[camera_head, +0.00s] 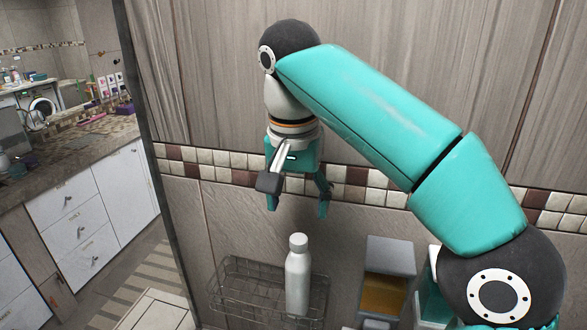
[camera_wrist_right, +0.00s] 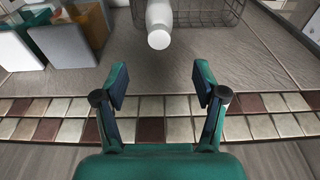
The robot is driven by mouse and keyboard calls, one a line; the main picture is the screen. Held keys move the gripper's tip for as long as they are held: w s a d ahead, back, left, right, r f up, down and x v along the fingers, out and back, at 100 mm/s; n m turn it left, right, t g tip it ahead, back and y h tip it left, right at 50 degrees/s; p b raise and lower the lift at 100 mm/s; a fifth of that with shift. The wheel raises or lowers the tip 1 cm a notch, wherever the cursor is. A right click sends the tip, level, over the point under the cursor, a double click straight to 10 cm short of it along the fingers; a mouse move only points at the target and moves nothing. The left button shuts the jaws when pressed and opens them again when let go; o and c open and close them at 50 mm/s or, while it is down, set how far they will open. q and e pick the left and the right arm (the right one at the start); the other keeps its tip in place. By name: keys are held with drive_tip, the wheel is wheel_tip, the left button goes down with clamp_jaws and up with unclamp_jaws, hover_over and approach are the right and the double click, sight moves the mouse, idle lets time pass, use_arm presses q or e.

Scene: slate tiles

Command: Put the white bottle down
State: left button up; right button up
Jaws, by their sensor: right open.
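The white bottle (camera_head: 298,283) stands upright at the wire basket (camera_head: 240,289), at its right part in the head view. I cannot tell for sure how its base rests there. My right gripper (camera_head: 297,205) is open and empty, above the bottle and apart from it, with its fingers pointing down. In the right wrist view the bottle (camera_wrist_right: 159,18) shows cap first, beyond the gap between the open fingertips (camera_wrist_right: 160,80). My left gripper is not in view.
A grey box (camera_head: 390,255) with an orange-brown part stands right of the basket. A tiled wall with a mosaic band (camera_head: 225,160) is behind my right arm. At the left are a worktop (camera_head: 75,150) and white drawers (camera_head: 75,215).

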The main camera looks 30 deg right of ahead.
drive_tip(key=r, duration=0.2)
drive_tip(key=r+p, duration=0.1)
drive_tip(key=r, duration=0.1)
drive_tip(key=shift+s+a, duration=0.2)
drive_tip(key=shift+w, duration=0.15)
idle(0.3)
